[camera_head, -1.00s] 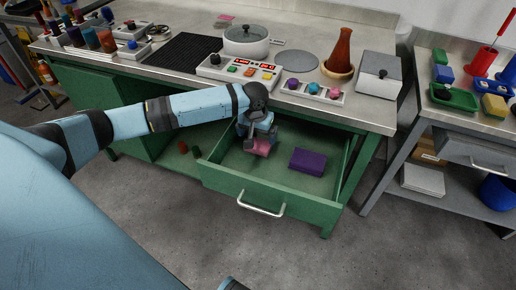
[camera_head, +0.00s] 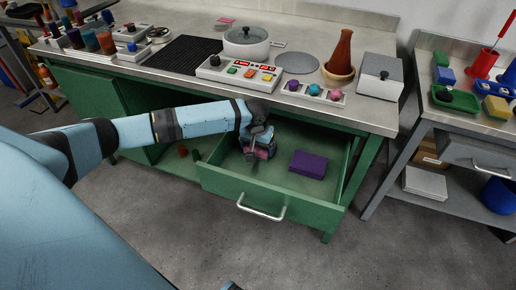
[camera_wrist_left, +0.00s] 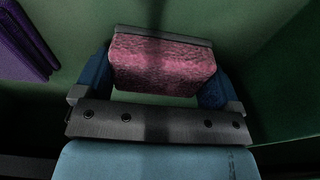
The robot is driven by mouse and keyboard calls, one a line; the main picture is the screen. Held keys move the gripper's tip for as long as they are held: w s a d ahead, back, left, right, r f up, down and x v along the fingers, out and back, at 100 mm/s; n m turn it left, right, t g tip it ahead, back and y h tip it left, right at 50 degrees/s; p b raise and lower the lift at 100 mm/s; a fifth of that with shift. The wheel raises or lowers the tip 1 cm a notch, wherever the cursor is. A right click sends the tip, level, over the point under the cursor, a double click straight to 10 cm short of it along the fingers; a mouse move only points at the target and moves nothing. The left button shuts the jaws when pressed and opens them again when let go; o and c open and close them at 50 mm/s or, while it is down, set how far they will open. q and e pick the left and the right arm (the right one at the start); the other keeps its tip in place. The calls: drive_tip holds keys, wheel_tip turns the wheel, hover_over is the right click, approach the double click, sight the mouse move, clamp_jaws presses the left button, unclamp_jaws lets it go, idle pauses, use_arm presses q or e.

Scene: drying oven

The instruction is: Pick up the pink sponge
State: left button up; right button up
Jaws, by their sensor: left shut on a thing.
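The pink sponge (camera_wrist_left: 162,65) is between the two fingers of my left gripper (camera_wrist_left: 155,88) in the left wrist view, with a finger against each side. In the head view my left gripper (camera_head: 260,150) is down inside the open green drawer (camera_head: 262,205), shut on the sponge. Only a little pink of the sponge (camera_head: 262,153) shows there, the rest hidden by the gripper. I cannot tell whether the sponge still touches the drawer floor. My right gripper is not in view.
A purple block (camera_head: 308,164) lies in the drawer to the right of the gripper; it also shows in the left wrist view (camera_wrist_left: 22,40). The drawer walls surround the gripper. The worktop (camera_head: 345,112) with a pot and control panel is above and behind.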

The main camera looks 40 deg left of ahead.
use_arm(q)
drive_tip(key=shift+r, duration=0.25)
drive_tip(key=s+d+p, duration=0.1)
drive_tip(key=s+d+r+p, duration=0.1)
drive_tip(key=s, duration=0.1)
drive_tip(key=shift+d, duration=0.3)
wheel_tip(320, 180, up, 14)
drive_tip(key=p, duration=0.3)
drive_tip(key=shift+f, duration=0.25)
